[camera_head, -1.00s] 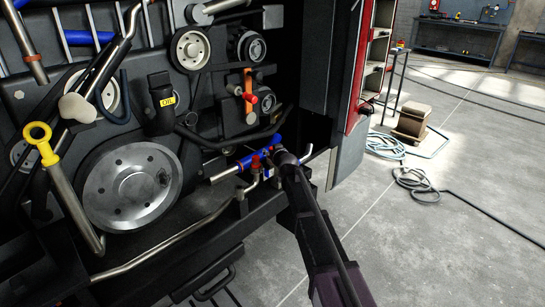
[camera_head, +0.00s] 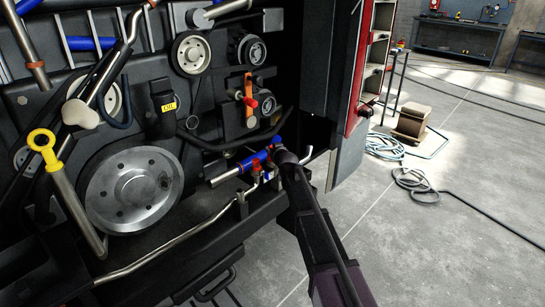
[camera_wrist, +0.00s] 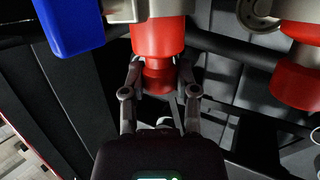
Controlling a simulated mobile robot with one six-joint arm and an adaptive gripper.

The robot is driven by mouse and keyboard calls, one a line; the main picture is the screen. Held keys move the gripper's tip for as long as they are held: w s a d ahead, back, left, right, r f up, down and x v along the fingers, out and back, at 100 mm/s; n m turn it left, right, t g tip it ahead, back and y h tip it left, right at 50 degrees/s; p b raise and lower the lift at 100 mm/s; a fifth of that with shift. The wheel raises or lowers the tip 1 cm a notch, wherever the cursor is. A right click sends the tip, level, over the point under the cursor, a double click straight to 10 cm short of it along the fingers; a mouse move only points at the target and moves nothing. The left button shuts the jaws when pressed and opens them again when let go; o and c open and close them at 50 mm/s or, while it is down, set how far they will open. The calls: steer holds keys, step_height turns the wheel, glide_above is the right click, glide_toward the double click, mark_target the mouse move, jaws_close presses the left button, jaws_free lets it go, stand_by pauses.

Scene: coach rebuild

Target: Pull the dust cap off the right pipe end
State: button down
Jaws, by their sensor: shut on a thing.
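My gripper (camera_wrist: 160,76) has its two fingers on either side of a red cap (camera_wrist: 158,35) in the wrist view. The fingers are shut on its narrower lower part. The cap's wide upper part meets a pale grey pipe end (camera_wrist: 158,8), with no clear gap between them. A second red cap (camera_wrist: 298,80) sits apart to the right, on another pipe end. In the head view my gripper (camera_head: 282,156) is at the blue and red pipe fittings (camera_head: 257,160); its fingertips and the held cap are hard to make out there.
A blue part (camera_wrist: 70,25) is close to the left of the held cap. The engine bay with a large round pulley (camera_head: 133,190) and a yellow-ringed dipstick (camera_head: 43,140) fills the left. A dark ledge (camera_head: 205,230) runs below. Coiled hose (camera_head: 415,183) lies on open floor at right.

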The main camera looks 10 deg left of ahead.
steer(key=shift+r+p, duration=0.95)
steer(key=shift+r, duration=0.2)
